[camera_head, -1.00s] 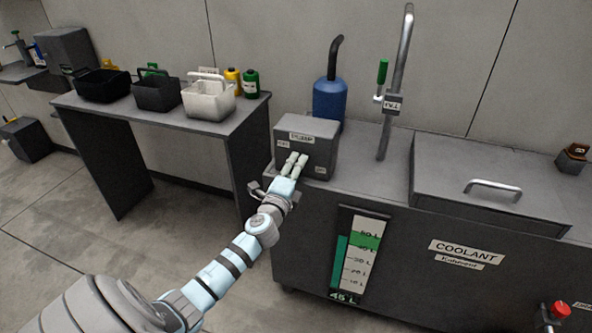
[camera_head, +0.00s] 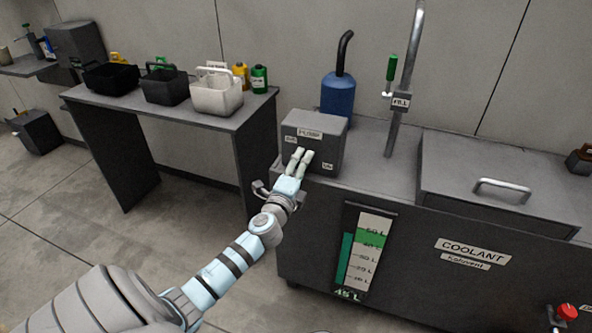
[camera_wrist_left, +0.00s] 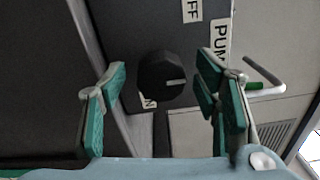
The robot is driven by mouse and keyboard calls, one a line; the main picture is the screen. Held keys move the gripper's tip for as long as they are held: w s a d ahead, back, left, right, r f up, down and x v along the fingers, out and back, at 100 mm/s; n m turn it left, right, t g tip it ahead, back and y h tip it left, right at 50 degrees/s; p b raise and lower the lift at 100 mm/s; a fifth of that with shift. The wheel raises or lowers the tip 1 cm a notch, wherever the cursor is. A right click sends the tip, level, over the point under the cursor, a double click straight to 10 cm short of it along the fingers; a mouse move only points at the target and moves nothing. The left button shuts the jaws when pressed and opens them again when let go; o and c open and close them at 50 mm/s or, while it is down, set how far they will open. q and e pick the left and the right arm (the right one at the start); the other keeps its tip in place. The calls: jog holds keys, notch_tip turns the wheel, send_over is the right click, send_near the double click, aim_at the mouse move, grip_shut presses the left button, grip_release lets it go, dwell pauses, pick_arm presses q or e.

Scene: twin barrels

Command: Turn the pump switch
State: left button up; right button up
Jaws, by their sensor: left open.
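The grey pump box (camera_head: 320,150) stands on the left end of the coolant tank top, with a PUMP label on its front. In the left wrist view the pump switch (camera_wrist_left: 160,75) is a round black knob with a pale mark on its right side. An OFF label (camera_wrist_left: 192,10) lies above it and a partly hidden label ending in N (camera_wrist_left: 149,101) below it. My left gripper (camera_head: 301,155) is at the box front, hiding the knob in the head view. It is open, its fingers on either side of the knob in the wrist view; contact cannot be told. My right gripper is not in view.
The coolant tank (camera_head: 430,245) has a level gauge (camera_head: 362,250) reading 45 L. A blue bottle (camera_head: 338,95) and a pipe with a green-handled valve (camera_head: 391,68) stand behind. A side table (camera_head: 215,122) holds several baskets and bottles.

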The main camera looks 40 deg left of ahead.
pick_arm(q)
jog(key=v, duration=1)
jog(key=shift+s+d, duration=0.15)
jog(key=shift+s, duration=0.2)
